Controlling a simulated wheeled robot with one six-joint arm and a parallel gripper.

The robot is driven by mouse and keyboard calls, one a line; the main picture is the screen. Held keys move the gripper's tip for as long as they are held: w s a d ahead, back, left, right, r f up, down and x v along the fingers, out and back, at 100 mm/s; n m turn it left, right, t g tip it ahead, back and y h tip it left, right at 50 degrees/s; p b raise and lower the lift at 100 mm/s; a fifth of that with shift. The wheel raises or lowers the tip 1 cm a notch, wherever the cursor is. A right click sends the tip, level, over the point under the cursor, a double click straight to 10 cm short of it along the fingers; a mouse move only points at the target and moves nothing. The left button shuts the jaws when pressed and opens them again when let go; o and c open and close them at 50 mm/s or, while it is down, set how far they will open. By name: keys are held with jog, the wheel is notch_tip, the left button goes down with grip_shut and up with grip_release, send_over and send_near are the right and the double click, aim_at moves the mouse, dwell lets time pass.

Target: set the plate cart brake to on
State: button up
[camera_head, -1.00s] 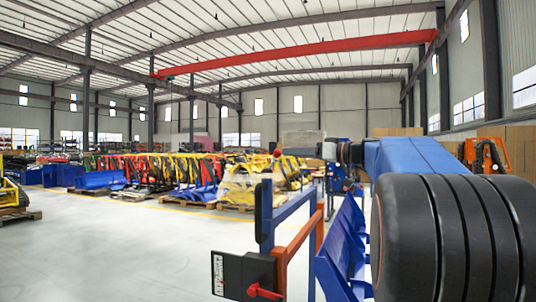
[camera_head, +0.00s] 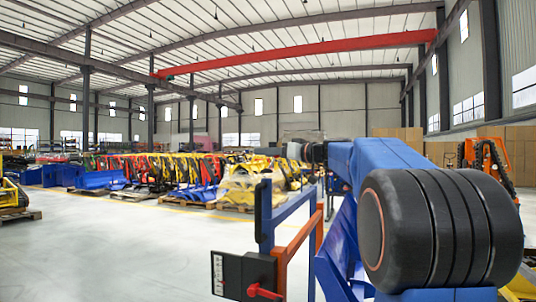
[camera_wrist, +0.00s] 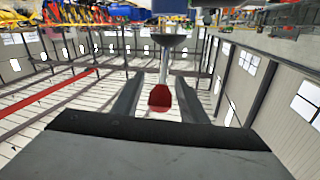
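A black panel (camera_head: 244,273) with a white marked strip and a red lever (camera_head: 265,292) is on an orange and blue frame (camera_head: 297,238) in the lower middle of the head view. The lever points right and slightly down. My gripper (camera_head: 293,151) is well above this panel, near the top of the frame's blue post. In the wrist view, my gripper (camera_wrist: 160,80) has its two dark fingers apart. A red knob (camera_wrist: 159,98) on a silver stem below a dark round collar (camera_wrist: 163,41) shows between them, with gaps on both sides. I cannot tell which part is the brake.
Blue parts (camera_head: 342,243) stand just right of the frame, close below my arm. Yellow machines and pallets (camera_head: 250,185) stand farther back. The floor (camera_head: 120,255) to the left is clear.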

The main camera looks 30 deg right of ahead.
grip_shut()
jog(key=w+a+f+n+g+h, duration=0.2)
jog(key=g+h, duration=0.4)
jog(key=g, duration=0.4)
jog(key=shift+w+a+f, duration=0.7)
jog(key=shift+w+a, duration=0.15)
jog(key=shift+w, duration=0.55)
